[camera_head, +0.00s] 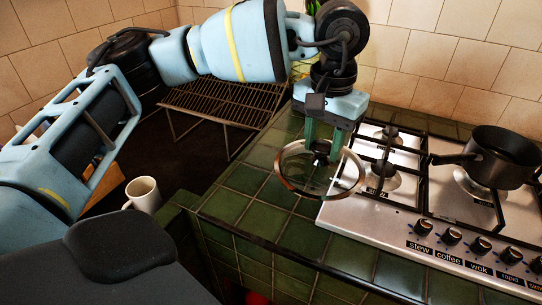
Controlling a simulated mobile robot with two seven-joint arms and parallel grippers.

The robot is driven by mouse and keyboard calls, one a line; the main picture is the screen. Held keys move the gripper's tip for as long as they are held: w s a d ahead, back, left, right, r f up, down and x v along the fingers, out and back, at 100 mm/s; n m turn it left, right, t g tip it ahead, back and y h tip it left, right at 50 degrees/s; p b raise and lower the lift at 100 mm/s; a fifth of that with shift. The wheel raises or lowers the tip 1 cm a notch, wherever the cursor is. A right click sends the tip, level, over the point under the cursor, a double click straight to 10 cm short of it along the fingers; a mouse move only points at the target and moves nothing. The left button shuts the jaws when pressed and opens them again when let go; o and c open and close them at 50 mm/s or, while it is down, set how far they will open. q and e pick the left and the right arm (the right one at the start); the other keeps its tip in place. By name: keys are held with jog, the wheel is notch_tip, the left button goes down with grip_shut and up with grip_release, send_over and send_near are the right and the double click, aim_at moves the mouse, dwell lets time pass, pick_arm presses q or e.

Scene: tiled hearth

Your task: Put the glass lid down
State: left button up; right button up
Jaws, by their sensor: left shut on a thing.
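The glass lid (296,178) is a clear disc with a metal rim and a dark knob. My left gripper (322,147) points down and is shut on the lid at its knob. The lid hangs over the green tiled counter (246,179), its right side overlapping the left edge of the hob (357,213). I cannot tell exactly how high it is above the tiles. My right gripper is not in view.
A dark saucepan (497,157) stands on the hob's right burner, its handle pointing left. A white mug (143,194) stands at lower left. A wire rack (221,101) stands behind, left of the counter. Green tiles left of the hob are clear.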

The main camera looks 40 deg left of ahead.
aim_at(323, 165)
pick_arm(q)
jog(key=shift+d+f+n, duration=0.1)
jog(key=shift+f+n, duration=0.15)
jog(key=shift+n, duration=0.15)
jog(key=f+n, duration=0.1)
jog(key=n, duration=0.1)
jog(key=f+n, duration=0.2)
jog(key=n, duration=0.1)
jog(key=s+d+f+n, duration=0.1)
jog(key=n, duration=0.2)
jog(key=shift+f+p, duration=0.35)
jog(key=shift+f, duration=0.05)
notch_tip(323, 165, down, 6)
jog(key=s+n, duration=0.2)
jog(key=n, duration=1.1)
jog(key=w+a+f, duration=0.1)
jog(key=w+a, duration=0.1)
jog(key=a, duration=0.3)
jog(key=w+a+f+p, duration=0.1)
jog(key=w+a+f, duration=0.1)
jog(key=a, duration=0.3)
jog(key=w+a+f+p, duration=0.1)
jog(key=w+a+f, duration=0.1)
jog(key=a, duration=0.3)
jog(key=shift+w, duration=0.9)
